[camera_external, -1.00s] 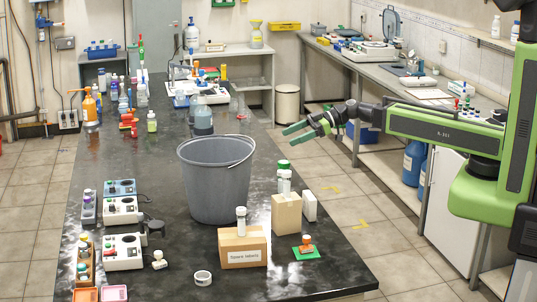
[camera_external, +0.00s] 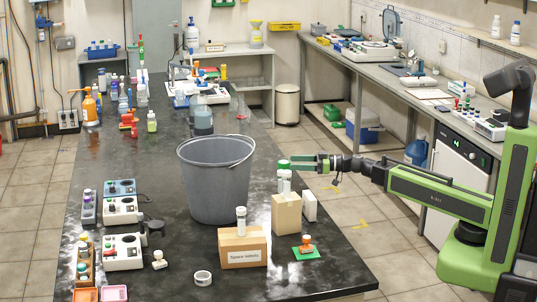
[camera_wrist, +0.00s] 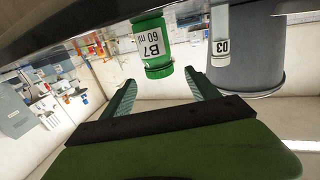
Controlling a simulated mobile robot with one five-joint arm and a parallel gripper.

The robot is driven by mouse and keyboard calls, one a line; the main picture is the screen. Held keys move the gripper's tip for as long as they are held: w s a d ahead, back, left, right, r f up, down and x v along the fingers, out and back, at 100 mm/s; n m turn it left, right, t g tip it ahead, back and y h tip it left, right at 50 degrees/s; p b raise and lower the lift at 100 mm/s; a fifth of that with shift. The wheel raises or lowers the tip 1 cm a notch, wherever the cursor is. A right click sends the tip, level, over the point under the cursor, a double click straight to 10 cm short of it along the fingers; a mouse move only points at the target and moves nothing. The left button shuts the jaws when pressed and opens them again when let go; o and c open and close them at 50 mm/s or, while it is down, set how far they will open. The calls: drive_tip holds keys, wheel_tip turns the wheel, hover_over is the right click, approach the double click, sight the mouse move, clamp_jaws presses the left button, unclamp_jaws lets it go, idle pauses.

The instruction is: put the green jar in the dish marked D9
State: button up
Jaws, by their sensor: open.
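The green jar (camera_wrist: 149,40) has a white label reading B7 60 ml. It appears upside down in the wrist view, ahead of and between the two fingers. In the external view a green-capped top (camera_external: 283,164), apparently the same jar, shows behind a white-capped vial; its lower part is hidden. My gripper (camera_external: 306,163) is open and empty, level with that top and just right of it, fingers pointing left. Its fingers also show in the wrist view (camera_wrist: 161,78). Two pink dishes (camera_external: 114,293) lie at the front left table edge; no D9 mark is legible.
A grey bucket (camera_external: 215,180) stands left of the jar. A white-capped vial (camera_wrist: 220,32) is close beside the jar in the wrist view. Cardboard blocks (camera_external: 287,214) (camera_external: 243,250) and a green plate (camera_external: 296,254) with an orange-topped item stand nearer the front edge.

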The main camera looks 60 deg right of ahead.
sight(284, 162)
drive_tip(key=x, duration=0.5)
drive_tip(key=shift+w+a, duration=0.15)
drive_tip(key=shift+w, duration=0.15)
clamp_jaws()
